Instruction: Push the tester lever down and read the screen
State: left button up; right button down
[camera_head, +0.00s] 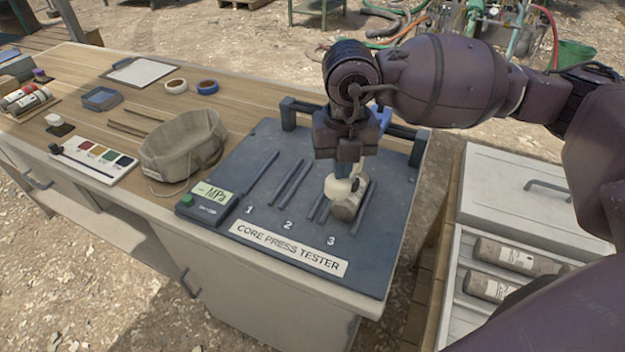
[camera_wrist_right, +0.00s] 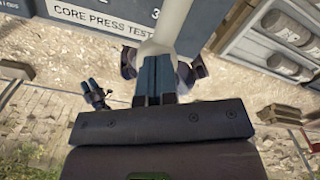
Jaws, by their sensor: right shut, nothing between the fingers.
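The core press tester (camera_head: 222,238) is a dark slab on the bench, with slots numbered 1 to 3. Its small screen (camera_head: 213,193) shows dashes and "MPa", without a number. My right gripper (camera_head: 343,172) is shut and points down over slot 3. Its fingertips are at a white rounded piece (camera_head: 337,188), perhaps the lever's end; contact cannot be told. A grey core (camera_head: 346,208) lies just below in slot 3. In the right wrist view the shut fingers (camera_wrist_right: 155,72) cover part of a white bar (camera_wrist_right: 176,22). A small dark form there (camera_wrist_right: 96,93) may be my left gripper.
A canvas bag (camera_head: 183,147) stands left of the tester, beside a colour card (camera_head: 94,159). Tape rolls (camera_head: 176,86) and a clipboard (camera_head: 141,70) lie farther back. A drawer unit (camera_head: 520,190) with cores (camera_head: 505,257) stands to the right.

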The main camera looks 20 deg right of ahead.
jog(key=shift+s+a+f, duration=0.1)
jog(key=shift+f, duration=0.75)
pick_arm(q)
jog(key=shift+s+f+b, duration=0.3)
jog(key=shift+s+f, duration=0.2)
jog(key=shift+f, duration=0.15)
pick_arm(e)
jog(key=shift+f, duration=0.25)
pick_arm(q)
jog(key=shift+w, duration=0.1)
pick_arm(e)
jog(key=shift+f, duration=0.5)
pick_arm(q)
jog(key=shift+f, duration=0.15)
pick_arm(e)
jog(key=shift+r, duration=0.1)
